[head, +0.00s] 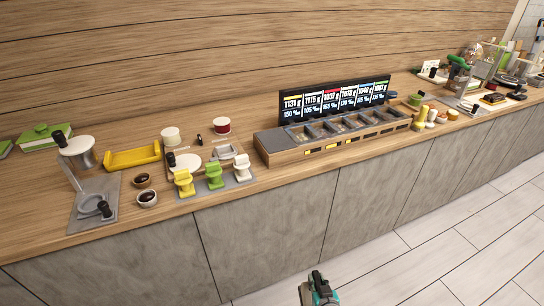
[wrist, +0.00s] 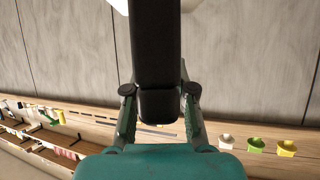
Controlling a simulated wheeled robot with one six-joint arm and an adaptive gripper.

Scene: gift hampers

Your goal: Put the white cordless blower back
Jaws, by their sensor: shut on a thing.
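My gripper (wrist: 158,92) is shut on a thick black bar-like part, one finger on each side of it. This part looks like the handle of the white cordless blower (wrist: 158,60). Only a little white shows at the top edge of the wrist view, so most of the blower is out of frame. In the head view, a teal and dark piece of my arm shows at the bottom edge, in front of the counter. The held thing cannot be made out there. I see no clearly marked spot for the blower.
A long wooden counter (head: 262,187) with grey fronts crosses the view. On it stand a bin unit (head: 268,146) with a display, yellow, green and white cups on a stand, a yellow tray (head: 133,158) and dark-filled bowls. More items crowd the right end. The floor (head: 400,262) in front is clear.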

